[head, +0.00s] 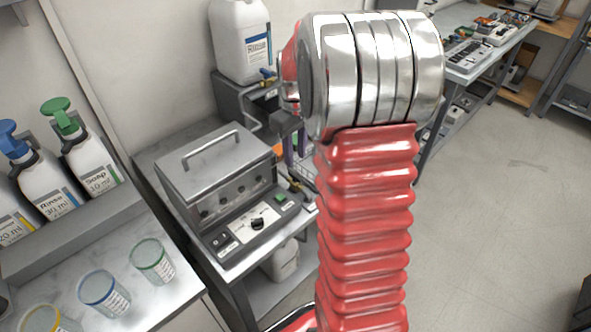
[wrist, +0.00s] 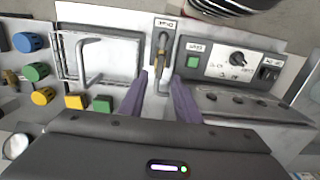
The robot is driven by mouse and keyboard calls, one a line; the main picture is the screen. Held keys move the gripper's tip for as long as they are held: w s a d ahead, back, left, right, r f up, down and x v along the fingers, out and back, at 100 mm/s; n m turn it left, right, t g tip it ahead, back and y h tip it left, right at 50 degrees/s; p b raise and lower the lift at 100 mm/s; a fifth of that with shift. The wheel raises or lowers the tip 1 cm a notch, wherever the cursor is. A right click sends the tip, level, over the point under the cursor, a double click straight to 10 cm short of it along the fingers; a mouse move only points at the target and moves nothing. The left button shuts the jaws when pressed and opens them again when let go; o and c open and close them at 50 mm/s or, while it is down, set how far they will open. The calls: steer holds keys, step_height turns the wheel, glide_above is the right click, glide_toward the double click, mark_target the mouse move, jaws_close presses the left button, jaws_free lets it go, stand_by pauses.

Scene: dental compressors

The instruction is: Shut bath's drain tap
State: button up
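The bath (head: 218,165) is a grey steel box with a lid handle and a front control panel (head: 255,225), in the head view left of my arm. In the wrist view its panel (wrist: 225,62) shows at the right, with a green button and a dark knob. No contact shows. In the head view my arm hides most of the gripper.
Pump bottles (head: 85,155) and cups (head: 152,262) are at the left. In the wrist view, a frame with a handle (wrist: 98,62) and coloured knobs (wrist: 37,70) lie left. Open floor is right.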

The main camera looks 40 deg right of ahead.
mark_target(295, 175)
step_height(295, 175, down, 7)
stand_by(0.3)
steer(key=shift+c, duration=0.6)
jaws_close()
